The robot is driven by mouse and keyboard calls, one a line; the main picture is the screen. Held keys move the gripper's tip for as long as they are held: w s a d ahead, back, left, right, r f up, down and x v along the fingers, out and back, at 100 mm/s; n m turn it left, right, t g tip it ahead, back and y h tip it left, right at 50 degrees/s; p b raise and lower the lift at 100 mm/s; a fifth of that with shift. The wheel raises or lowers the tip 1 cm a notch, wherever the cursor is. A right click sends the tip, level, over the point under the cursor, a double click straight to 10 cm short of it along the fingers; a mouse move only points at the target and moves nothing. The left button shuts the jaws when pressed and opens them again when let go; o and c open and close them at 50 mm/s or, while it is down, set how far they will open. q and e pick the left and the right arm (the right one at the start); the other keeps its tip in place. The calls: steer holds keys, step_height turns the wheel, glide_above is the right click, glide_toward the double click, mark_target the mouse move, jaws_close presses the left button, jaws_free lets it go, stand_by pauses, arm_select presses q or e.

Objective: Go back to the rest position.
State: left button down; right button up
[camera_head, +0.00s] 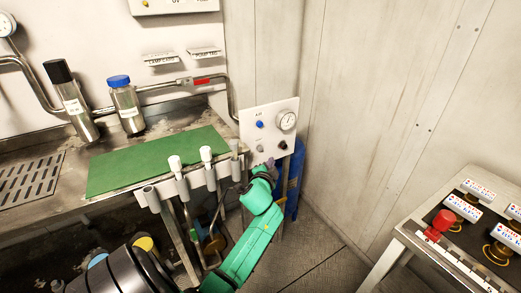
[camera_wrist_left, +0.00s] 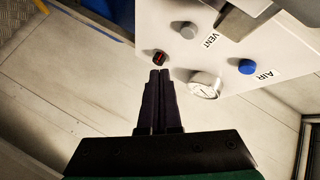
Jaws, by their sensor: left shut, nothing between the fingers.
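My left arm (camera_head: 250,245), green, reaches up from the bottom of the head view. Its gripper (camera_head: 264,167) is at the lower edge of the white air panel (camera_head: 252,117), partly hard to make out. In the left wrist view the two dark fingers (camera_wrist_left: 160,74) are together, with nothing between them. Their tips appear just below a small dark red-and-black knob (camera_wrist_left: 160,58) on the panel; I cannot tell whether they touch it. My right gripper is not in view.
The panel carries a gauge (camera_head: 287,121), a blue AIR knob (camera_head: 260,124) and a grey VENT knob (camera_wrist_left: 190,32). Left are white-topped handles (camera_head: 206,154), a green mat (camera_head: 155,160) and two bottles. A blue cylinder (camera_head: 296,175) stands behind my arm. A control table (camera_head: 405,235) is at right.

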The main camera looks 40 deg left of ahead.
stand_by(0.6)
arm_select(q)
steer(key=s+d+f+g+h+p, duration=0.1)
steer(key=s+d+f+g+h, duration=0.2)
steer(key=f, duration=0.7)
steer(key=s+d+f+g+h+p, duration=0.1)
steer(key=s+d+f, duration=0.4)
steer(key=f, duration=0.5)
steer(key=s+d+f+g+h+p, duration=0.15)
steer(key=s+f, duration=0.35)
steer(key=f, duration=0.5)
steer(key=s+d+f+n+g, duration=0.1)
steer(key=s+f, duration=0.3)
steer(key=s, duration=0.6)
steer(key=s+d+f+n+g+h, duration=0.1)
steer(key=s+d+f+g, duration=0.2)
steer(key=s, duration=0.8)
steer(key=s+d+f+n+g+h+p, duration=0.1)
steer(key=s+d+f+g, duration=0.2)
steer(key=s+f, duration=0.4)
steer(key=s, duration=0.3)
steer(key=shift+s, duration=0.4)
steer(key=shift+s, duration=0.1)
